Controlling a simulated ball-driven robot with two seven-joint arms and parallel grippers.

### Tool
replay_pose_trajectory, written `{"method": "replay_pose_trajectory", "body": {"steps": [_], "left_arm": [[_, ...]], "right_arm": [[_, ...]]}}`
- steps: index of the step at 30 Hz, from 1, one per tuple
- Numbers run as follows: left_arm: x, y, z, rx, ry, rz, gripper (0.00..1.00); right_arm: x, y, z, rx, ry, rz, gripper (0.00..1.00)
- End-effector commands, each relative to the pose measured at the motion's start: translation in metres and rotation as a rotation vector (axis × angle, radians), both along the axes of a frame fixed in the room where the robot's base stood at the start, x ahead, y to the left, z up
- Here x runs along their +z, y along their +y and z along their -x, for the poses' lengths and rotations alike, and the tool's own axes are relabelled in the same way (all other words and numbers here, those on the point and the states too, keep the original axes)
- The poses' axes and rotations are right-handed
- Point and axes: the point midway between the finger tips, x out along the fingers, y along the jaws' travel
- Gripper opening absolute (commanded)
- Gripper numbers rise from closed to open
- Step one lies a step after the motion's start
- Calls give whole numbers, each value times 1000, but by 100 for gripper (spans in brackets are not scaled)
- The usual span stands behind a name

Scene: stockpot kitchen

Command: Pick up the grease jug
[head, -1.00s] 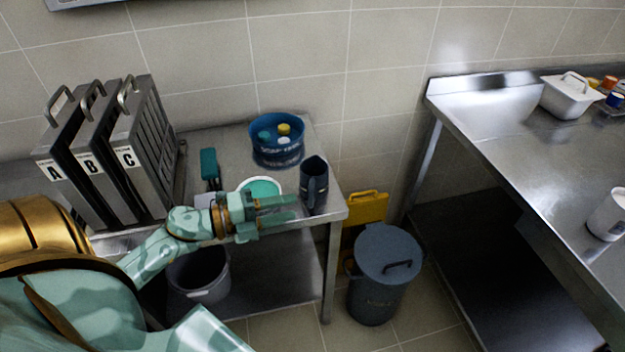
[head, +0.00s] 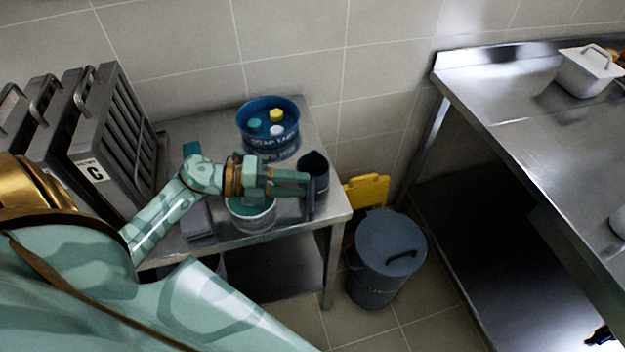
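The grease jug (head: 317,172) is a dark, open-topped jug standing upright near the right front corner of the small steel table (head: 205,125). Its handle faces the front of the table. My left gripper (head: 306,182) reaches in from the left, with its fingertips right at the jug's left side and handle. The fingers overlap the jug in this view, so I cannot tell whether they touch it or how far apart they are. My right gripper is not in view.
A white tub with green contents (head: 252,218) sits under my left wrist. A blue tub of tablets (head: 268,128) stands behind. Filter panels (head: 118,140) stand at left. A lidded grey bin (head: 385,262) and yellow sign (head: 368,192) are right of the table. A steel counter (head: 520,110) lies further right.

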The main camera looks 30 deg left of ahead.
Motion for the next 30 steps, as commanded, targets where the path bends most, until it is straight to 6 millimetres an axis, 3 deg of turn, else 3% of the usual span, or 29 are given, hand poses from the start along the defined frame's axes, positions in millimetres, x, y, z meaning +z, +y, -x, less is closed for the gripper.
{"method": "replay_pose_trajectory", "body": {"steps": [12, 20, 24, 30], "left_arm": [[-15, -41, -32, 1, -1, 1, 38], [-15, -44, -33, 1, 0, -2, 38], [-15, -44, -33, 1, 0, -1, 0], [-15, -43, -33, 1, -1, -1, 0]], "right_arm": [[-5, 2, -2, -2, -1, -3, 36], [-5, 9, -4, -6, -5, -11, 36], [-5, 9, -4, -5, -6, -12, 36], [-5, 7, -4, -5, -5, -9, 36]]}}
